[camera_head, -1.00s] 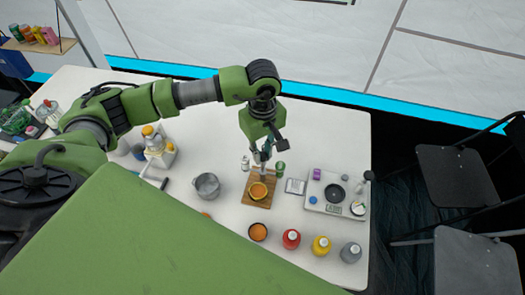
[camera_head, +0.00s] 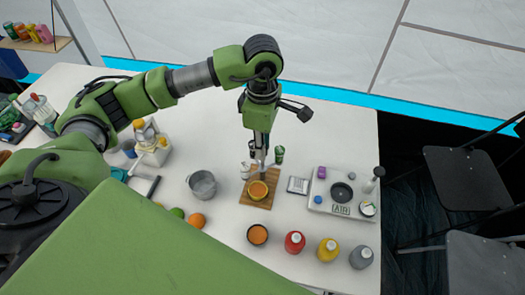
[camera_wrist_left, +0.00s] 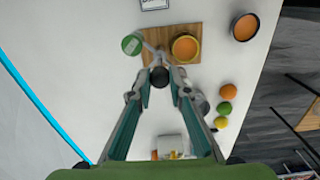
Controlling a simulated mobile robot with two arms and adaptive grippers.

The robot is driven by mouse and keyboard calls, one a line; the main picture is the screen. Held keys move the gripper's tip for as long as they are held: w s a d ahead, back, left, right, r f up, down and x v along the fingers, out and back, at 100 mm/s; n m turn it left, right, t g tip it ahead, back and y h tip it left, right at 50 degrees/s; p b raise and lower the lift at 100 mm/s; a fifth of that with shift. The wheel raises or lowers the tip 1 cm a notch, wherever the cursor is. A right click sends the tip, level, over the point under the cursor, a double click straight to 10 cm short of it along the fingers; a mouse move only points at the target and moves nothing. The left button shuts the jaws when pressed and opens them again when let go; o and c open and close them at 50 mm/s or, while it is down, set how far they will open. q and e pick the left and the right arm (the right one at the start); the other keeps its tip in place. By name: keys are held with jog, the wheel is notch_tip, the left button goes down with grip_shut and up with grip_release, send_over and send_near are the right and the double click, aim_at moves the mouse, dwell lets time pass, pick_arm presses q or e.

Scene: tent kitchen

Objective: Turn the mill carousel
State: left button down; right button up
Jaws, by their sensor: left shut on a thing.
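The mill carousel has pale grey arms and stands by a brown wooden board (camera_head: 249,201). Its green-topped mill (camera_head: 280,154) is at the back right and a pale mill (camera_head: 245,171) at the left. In the left wrist view the green mill (camera_wrist_left: 132,44) shows from above, and a grey arm (camera_wrist_left: 152,48) runs from it. My left gripper (camera_head: 260,161) points down over the carousel. In the wrist view its fingers (camera_wrist_left: 160,77) are closed on a dark round knob (camera_wrist_left: 159,78) at the hub. The fingers hide part of the carousel. My right gripper is not in view.
A yellow-rimmed bowl (camera_head: 258,190) is on the board. A grey pot (camera_head: 202,184) stands left, a scale tray (camera_head: 341,209) right. The back of the table is clear.

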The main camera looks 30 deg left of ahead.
pick_arm(q)
jog(key=n+b, duration=0.3)
jog(key=n, duration=0.1)
jog(key=shift+w+f+n, duration=0.1)
jog(key=shift+n, duration=0.2)
jog(key=shift+n+b, duration=1)
jog(key=shift+n, duration=1.3)
jog(key=shift+r, duration=0.2)
jog(key=c, duration=1.9)
grip_release()
notch_tip(320, 180, up, 12)
